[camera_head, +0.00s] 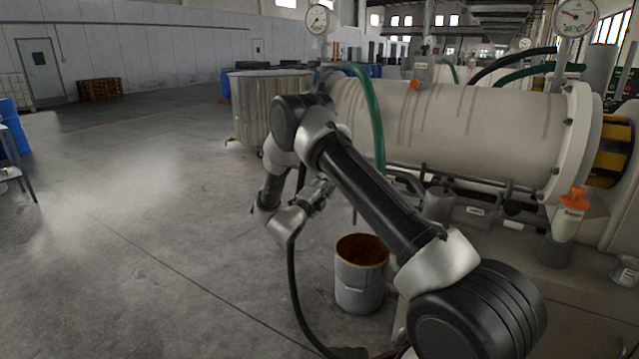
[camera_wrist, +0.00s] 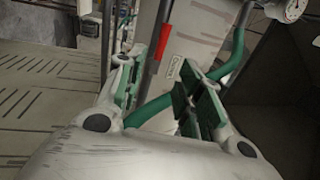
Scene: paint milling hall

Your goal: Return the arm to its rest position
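My arm is folded in the middle of the head view, with its elbow raised in front of the mill cylinder. My gripper (camera_head: 322,192) hangs low beside the cylinder's lower left side, above and left of an open bucket (camera_head: 360,285). In the wrist view my gripper (camera_wrist: 158,80) shows two fingers with green pads, spread apart. Nothing is held between them. A green hose (camera_wrist: 150,108) shows in the gap, behind the fingers. A pale surface with a small label and a red strip lies beyond; I cannot tell the distance.
The large mill cylinder (camera_head: 470,125) fills the right side, with a green hose (camera_head: 371,110) hanging from it close to my arm. A ribbed metal vat (camera_head: 262,112) stands behind. An orange-capped bottle (camera_head: 568,217) stands at the right. Open floor (camera_head: 130,210) lies left.

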